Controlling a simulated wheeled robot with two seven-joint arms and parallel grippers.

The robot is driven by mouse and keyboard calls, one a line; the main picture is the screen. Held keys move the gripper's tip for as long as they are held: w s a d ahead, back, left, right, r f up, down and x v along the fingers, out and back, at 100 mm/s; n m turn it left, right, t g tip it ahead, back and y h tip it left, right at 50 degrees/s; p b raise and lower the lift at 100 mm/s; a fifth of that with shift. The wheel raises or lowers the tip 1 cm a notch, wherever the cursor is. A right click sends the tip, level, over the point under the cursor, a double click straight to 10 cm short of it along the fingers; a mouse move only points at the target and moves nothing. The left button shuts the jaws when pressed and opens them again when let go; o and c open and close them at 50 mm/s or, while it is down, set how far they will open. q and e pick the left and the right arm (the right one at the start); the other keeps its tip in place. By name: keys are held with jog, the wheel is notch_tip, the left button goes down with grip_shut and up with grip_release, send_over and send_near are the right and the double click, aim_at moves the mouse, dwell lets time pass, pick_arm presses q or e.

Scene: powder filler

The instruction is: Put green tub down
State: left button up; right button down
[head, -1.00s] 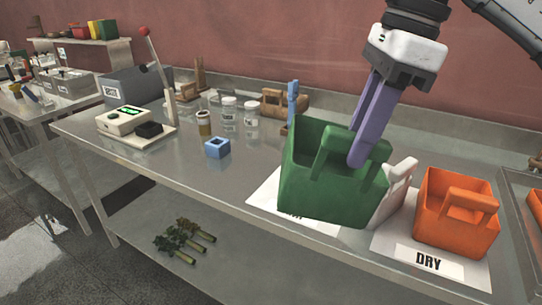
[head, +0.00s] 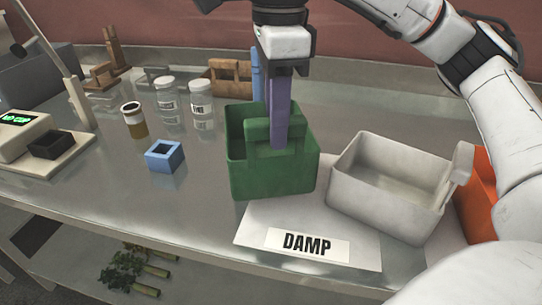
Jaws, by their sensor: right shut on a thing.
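The green tub (head: 270,178) is upright at the middle of the steel table, at the back left edge of the white mat labelled DAMP (head: 258,238). It overlaps the mat's corner in the picture; I cannot tell if its base touches the surface. My right gripper (head: 280,130), with purple fingers, points down and is shut on the tub's handle wall. The fingers hide part of that wall. My left gripper is not in view.
Jars (head: 202,97) and a brown wooden holder (head: 230,78) stand behind.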

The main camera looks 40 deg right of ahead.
aim_at(275, 155)
jog(key=shift+f, duration=0.65)
notch_tip(275, 155, down, 3)
jog(key=shift+w+f, duration=0.1)
jog(key=shift+f, duration=0.05)
jog(key=c, duration=1.8)
grip_release()
jog(key=shift+o, duration=1.3)
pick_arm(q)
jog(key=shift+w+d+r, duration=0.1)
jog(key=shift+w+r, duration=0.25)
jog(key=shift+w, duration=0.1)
pick_arm(e)
notch_tip(275, 155, up, 11)
jog(key=p, duration=0.2)
jog(key=shift+p, duration=0.35)
jog(key=shift+r, duration=0.5)
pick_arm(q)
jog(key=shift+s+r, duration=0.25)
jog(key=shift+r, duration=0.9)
